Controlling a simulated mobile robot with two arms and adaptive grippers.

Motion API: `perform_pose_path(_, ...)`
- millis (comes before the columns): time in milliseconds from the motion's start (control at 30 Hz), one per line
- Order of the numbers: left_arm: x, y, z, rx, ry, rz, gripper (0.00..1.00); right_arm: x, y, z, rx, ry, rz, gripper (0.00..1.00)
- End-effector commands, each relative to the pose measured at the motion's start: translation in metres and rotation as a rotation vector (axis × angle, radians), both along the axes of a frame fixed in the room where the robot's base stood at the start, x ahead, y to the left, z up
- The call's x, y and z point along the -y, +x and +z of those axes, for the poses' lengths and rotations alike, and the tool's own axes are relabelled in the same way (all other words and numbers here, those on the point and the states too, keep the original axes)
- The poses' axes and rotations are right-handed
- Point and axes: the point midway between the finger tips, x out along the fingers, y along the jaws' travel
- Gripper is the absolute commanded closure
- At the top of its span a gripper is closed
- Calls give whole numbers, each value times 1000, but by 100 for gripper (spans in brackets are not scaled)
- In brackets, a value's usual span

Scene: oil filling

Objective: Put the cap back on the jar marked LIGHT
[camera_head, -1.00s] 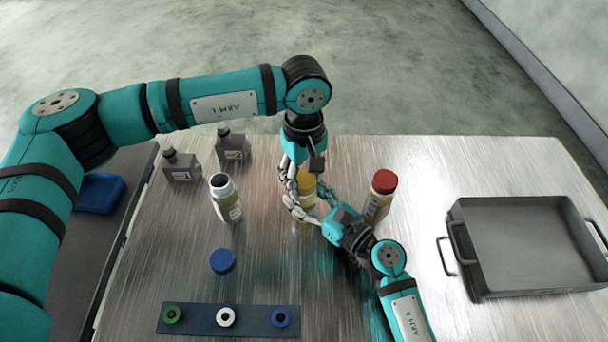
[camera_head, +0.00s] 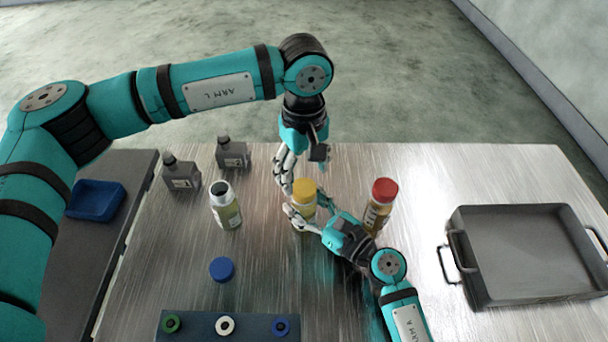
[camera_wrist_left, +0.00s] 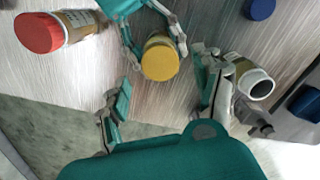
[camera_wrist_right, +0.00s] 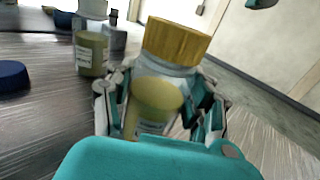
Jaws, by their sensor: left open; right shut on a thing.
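A jar with a yellow cap (camera_head: 304,190) stands mid-table. The cap sits on its top and also shows in the right wrist view (camera_wrist_right: 176,41). My right gripper (camera_head: 308,222) is shut around the jar's body (camera_wrist_right: 155,105). My left gripper (camera_head: 287,178) is open and empty above the capped jar, its fingers spread apart in the left wrist view (camera_wrist_left: 165,100). An open jar (camera_head: 226,207) stands uncapped to the left. A blue cap (camera_head: 222,269) lies on the table in front of it. A red-capped jar (camera_head: 379,206) stands to the right. I cannot read the jar labels.
Two grey bottles (camera_head: 181,175) (camera_head: 232,154) stand at the back left. A dark strip with green, white and blue rings (camera_head: 253,328) lies at the front. A grey handled tray (camera_head: 515,293) is on the right. A blue bin (camera_head: 95,200) sits at far left.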

Motion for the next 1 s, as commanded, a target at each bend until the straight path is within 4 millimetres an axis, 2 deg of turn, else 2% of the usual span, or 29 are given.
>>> perform_pose_path(233,0,0,0,0,0,19,34,0,0,0,-1,-1,0,100)
perform_pose_path(367,0,0,3,0,0,147,34,0,0,0,-1,-1,0,100)
perform_pose_path(467,0,0,7,0,0,343,34,0,0,0,0,0,0,100)
perform_pose_path(800,0,0,24,1,0,1220,34,0,0,0,0,0,0,100)
perform_pose_path(1000,0,0,31,0,-1,1608,34,0,0,0,0,0,0,100)
